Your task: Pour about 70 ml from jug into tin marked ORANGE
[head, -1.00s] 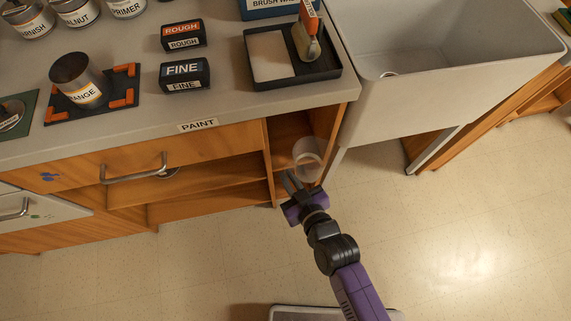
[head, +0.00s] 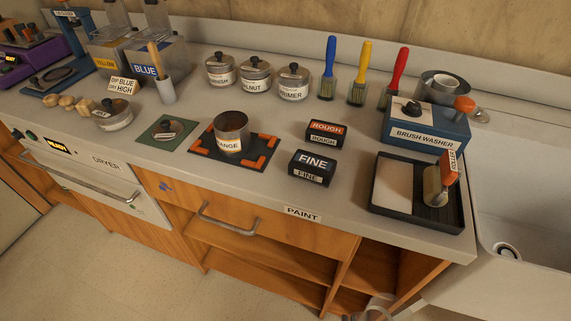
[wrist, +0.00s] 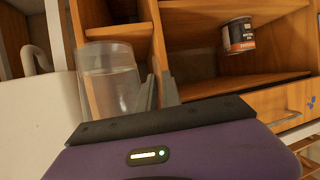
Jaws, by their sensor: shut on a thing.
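The ORANGE tin (head: 231,134) stands upright and open-topped on the counter in the head view, on a dark mat with orange corner marks (head: 206,150). Its front label is partly cut off from sight. The clear jug (wrist: 108,85) shows at the left of the wrist view, upright or nearly so, with pale clear contents that are hard to make out. My gripper (wrist: 162,92) is shut on the jug, its fingers at the jug's right side; the grip point is not clear. In the head view only part of the jug (head: 379,307) shows at the bottom edge, low by the open cubby.
FINE (head: 312,168) and ROUGH (head: 326,134) blocks stand right of the tin. A roller tray (head: 452,216) lies near the counter's front right. Lidded tins and brushes stand behind. The drawer handle (head: 228,222) sticks out. A small can (wrist: 239,36) sits in the cabinet.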

